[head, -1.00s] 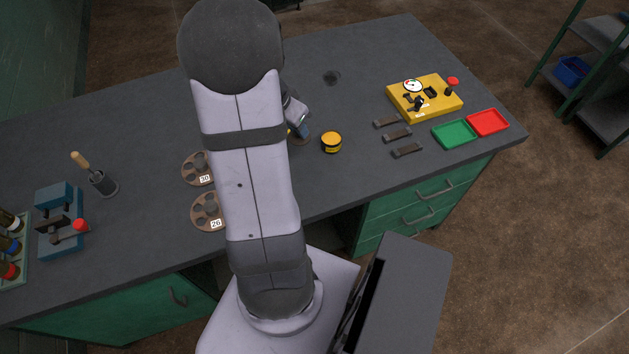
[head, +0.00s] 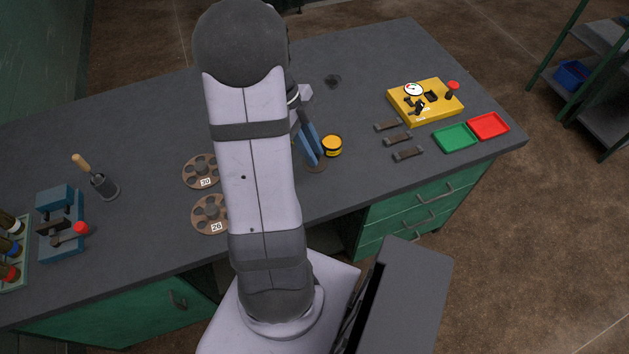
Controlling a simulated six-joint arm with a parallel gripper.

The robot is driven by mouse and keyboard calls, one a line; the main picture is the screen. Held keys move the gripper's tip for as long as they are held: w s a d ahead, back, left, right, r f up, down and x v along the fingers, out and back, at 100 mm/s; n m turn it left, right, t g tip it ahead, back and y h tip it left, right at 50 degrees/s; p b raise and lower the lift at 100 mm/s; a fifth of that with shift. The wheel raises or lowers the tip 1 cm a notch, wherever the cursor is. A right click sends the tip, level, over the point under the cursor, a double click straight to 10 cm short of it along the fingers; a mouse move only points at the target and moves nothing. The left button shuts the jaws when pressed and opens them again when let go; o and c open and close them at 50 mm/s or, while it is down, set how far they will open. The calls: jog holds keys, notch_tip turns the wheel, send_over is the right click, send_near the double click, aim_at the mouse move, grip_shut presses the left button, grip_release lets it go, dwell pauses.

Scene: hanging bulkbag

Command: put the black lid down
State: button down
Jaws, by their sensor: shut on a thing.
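My gripper (head: 311,157) has blue fingers and points down at the middle of the bench, just right of my arm. It is shut on a dark, round, flat thing (head: 316,168), which I take to be the black lid; the fingers cover much of it. The lid is close to the bench top, but I cannot tell if it touches.
Two brown discs with holes, marked 20 (head: 200,171) and 26 (head: 210,214), lie left of my arm. Several dark bars (head: 397,138), a yellow box (head: 425,101), a green tray (head: 455,138) and a red tray (head: 488,126) lie at right. Bench in front of the tub is clear.

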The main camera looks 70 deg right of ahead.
jog(key=shift+f+p, duration=1.1)
jog(key=shift+f, duration=3.75)
jog(key=shift+f, duration=0.2)
jog(key=c, duration=1.6)
grip_release()
jog(key=shift+r, duration=0.1)
jog(key=shift+c, duration=0.2)
jog(key=shift+r, duration=0.1)
jog(key=shift+r, duration=0.15)
jog(key=shift+w+d+r, duration=0.1)
jog(key=shift+w+r, duration=0.1)
jog(key=shift+r, duration=0.05)
jog(key=b+v, duration=0.3)
jog(key=v, duration=0.8)
jog(key=shift+w+r, duration=0.1)
jog(key=shift+w, duration=0.05)
